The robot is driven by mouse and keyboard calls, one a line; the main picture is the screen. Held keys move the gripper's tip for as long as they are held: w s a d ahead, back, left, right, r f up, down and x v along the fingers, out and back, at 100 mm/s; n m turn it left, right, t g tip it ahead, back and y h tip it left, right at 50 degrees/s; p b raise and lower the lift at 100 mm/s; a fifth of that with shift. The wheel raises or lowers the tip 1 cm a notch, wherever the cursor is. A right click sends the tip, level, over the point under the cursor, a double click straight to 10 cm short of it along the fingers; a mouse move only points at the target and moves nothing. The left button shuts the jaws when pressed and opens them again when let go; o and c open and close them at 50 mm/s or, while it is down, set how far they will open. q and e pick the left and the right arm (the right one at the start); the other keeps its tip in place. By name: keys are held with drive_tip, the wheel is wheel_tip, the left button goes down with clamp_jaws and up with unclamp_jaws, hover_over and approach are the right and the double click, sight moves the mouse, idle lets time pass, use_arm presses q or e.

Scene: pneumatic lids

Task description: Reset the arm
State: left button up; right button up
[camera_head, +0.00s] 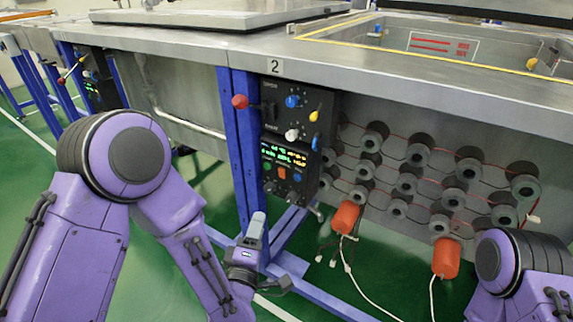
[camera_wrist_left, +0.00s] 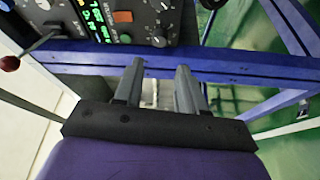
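My left gripper (camera_head: 257,222) hangs low in front of the blue table leg, below the control panel (camera_head: 282,178). In the left wrist view its two grey fingers (camera_wrist_left: 159,78) stand apart with nothing between them. The gripper is open and empty, apart from the panel. My left arm is bent, with its elbow high at the left of the head view. Part of my right arm shows at the lower right; its gripper is out of view.
A red-knobbed lever (camera_head: 240,101) juts out beside the panel, and it shows in the left wrist view (camera_wrist_left: 9,63). The blue leg (camera_head: 233,140) and floor beam stand close to the left gripper. Orange cylinders (camera_head: 345,217) with cables hang to the right. Green floor lies below.

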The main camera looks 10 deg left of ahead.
use_arm(q)
drive_tip(key=s+a+f+m+g, duration=0.3)
drive_tip(key=s+f+m+g, duration=0.1)
drive_tip(key=f, duration=0.5)
drive_tip(key=s+a+f+m+g, duration=0.3)
drive_tip(key=s+f+m+g, duration=0.15)
drive_tip(key=f, duration=0.45)
drive_tip(key=s+a+f+m+g+y, duration=0.1)
drive_tip(key=s+a+f+g, duration=0.35)
drive_tip(key=s, duration=0.45)
drive_tip(key=s+a+f+m+g+y, duration=0.1)
drive_tip(key=s+a+f+g+y, duration=0.2)
drive_tip(key=s+f, duration=0.5)
wheel_tip(320, 180, up, 27)
drive_tip(key=a+h+p, duration=0.1)
drive_tip(key=p, duration=2.4)
drive_tip(key=shift+s+r+t, duration=0.2)
drive_tip(key=shift+s+t, duration=0.1)
drive_tip(key=shift+s, duration=0.05)
